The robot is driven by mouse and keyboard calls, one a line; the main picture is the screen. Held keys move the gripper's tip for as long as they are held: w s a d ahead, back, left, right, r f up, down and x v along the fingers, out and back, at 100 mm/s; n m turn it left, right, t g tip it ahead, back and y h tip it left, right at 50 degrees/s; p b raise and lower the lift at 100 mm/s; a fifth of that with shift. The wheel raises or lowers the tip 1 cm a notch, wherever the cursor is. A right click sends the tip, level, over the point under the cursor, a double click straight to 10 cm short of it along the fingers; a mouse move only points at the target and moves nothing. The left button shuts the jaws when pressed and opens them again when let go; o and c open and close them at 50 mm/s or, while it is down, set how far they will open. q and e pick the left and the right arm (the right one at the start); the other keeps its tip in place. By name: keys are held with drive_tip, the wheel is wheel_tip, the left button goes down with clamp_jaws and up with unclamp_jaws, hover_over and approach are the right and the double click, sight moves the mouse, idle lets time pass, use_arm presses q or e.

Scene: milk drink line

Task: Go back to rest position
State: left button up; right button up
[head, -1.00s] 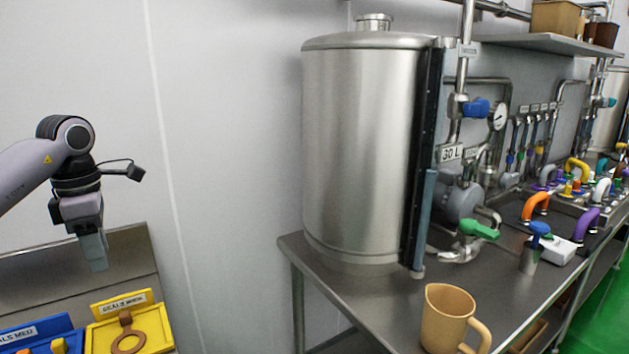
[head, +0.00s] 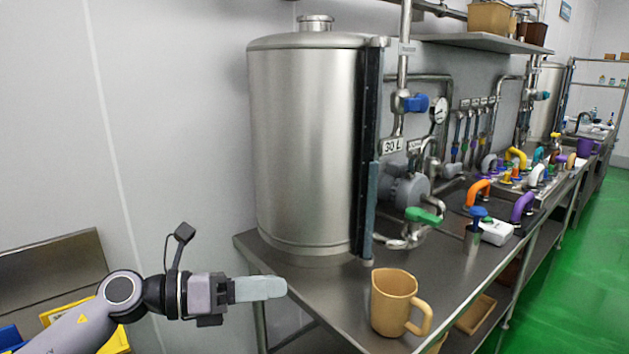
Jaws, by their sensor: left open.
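My left gripper (head: 262,289) is low in the head view, left of centre. It points right, toward the steel table's left edge. Its fingers are seen edge-on, and it is open with nothing visible in it. Its arm comes in from the lower left. My right gripper is out of view.
A steel table (head: 330,299) carries a large tank (head: 308,150) and a tan jug (head: 394,302) near its front edge. A green-handled valve (head: 423,215) sits right of the tank. Yellow bins (head: 118,341) are partly behind my left arm. Green floor (head: 572,250) is clear at right.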

use_arm(q)
drive_tip(key=s+a+f+n+t+y, duration=0.2)
drive_tip(key=a+f+n+t+y, duration=0.35)
drive_tip(key=n, duration=1.15)
drive_tip(key=s+a+f+n+t+y, duration=0.25)
drive_tip(key=a+n+t+y, duration=0.5)
drive_tip(key=n, duration=0.85)
drive_tip(key=s+a+f+n+g+y, duration=0.1)
drive_tip(key=s+f+n+g, duration=0.3)
drive_tip(key=s+f+g, duration=0.6)
drive_tip(key=s+a+f+n+g+y, duration=0.1)
drive_tip(key=s+f+n+g, duration=0.5)
drive_tip(key=s, duration=0.8)
drive_tip(key=w+d+f+t+b, duration=0.1)
drive_tip(key=w+f+t+b, duration=0.1)
drive_tip(key=f, duration=0.5)
drive_tip(key=w+d+f+m+t+h+b, duration=0.1)
drive_tip(key=w+f+t+b, duration=0.1)
drive_tip(key=w+f+t, duration=0.2)
drive_tip(key=shift+w+d+f+m+t, duration=0.15)
drive_tip(key=shift+d+f+m+t, duration=0.2)
drive_tip(key=shift+f+t, duration=0.9)
drive_tip(key=shift+f, duration=0.15)
